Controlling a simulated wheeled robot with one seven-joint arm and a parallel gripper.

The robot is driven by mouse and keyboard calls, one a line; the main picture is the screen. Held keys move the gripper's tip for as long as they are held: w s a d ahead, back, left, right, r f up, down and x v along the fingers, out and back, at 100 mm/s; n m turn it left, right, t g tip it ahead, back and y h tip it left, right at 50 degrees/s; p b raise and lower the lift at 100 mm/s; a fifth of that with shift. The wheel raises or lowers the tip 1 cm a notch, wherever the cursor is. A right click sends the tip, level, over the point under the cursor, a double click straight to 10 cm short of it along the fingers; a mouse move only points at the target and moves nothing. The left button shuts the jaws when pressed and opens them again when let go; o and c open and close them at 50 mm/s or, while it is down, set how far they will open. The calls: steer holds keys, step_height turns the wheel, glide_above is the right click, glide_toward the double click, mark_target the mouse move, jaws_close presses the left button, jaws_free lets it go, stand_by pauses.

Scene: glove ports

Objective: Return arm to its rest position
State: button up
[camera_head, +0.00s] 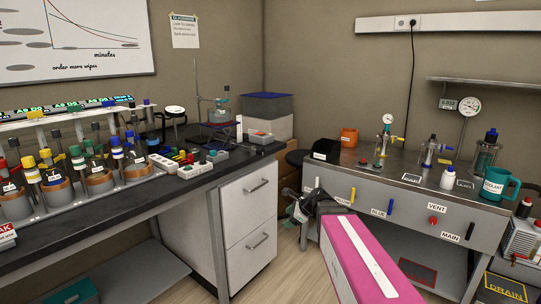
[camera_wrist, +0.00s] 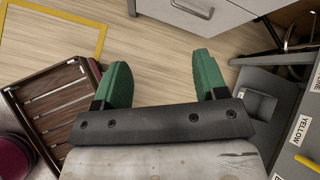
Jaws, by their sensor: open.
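My gripper (camera_wrist: 160,85) shows in the wrist view with its two green fingers spread wide apart and nothing between them. It points down over the wood floor, below the white drawer cabinet. In the head view, my dark gripper end (camera_head: 291,212) hangs low between the drawer cabinet and the grey bench. My pink and white arm link reaches toward it from the lower right. The fingers are small and partly hidden in the head view.
A white drawer cabinet (camera_head: 248,215) stands left of my gripper. A grey bench (camera_head: 380,195) with labelled knobs stands to the right. A wooden slatted stool or crate (camera_wrist: 50,105) is at left in the wrist view. Bare floor (camera_wrist: 165,55) lies under the fingers.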

steer(key=s+d+f+n+g+h, duration=0.2)
steer(key=s+d+f+n+h, duration=0.2)
steer(key=n, duration=0.5)
steer(key=s+d+f+n+g+h, duration=0.2)
steer(key=s+d+f+n+h, duration=0.1)
steer(key=s+d+f+n, duration=0.4)
steer(key=s+f+n, duration=0.1)
steer(key=s+n, duration=0.2)
steer(key=shift+s+g+h, duration=0.3)
steer(key=shift+h, duration=0.1)
steer(key=shift+w, duration=0.1)
stand_by(4.1)
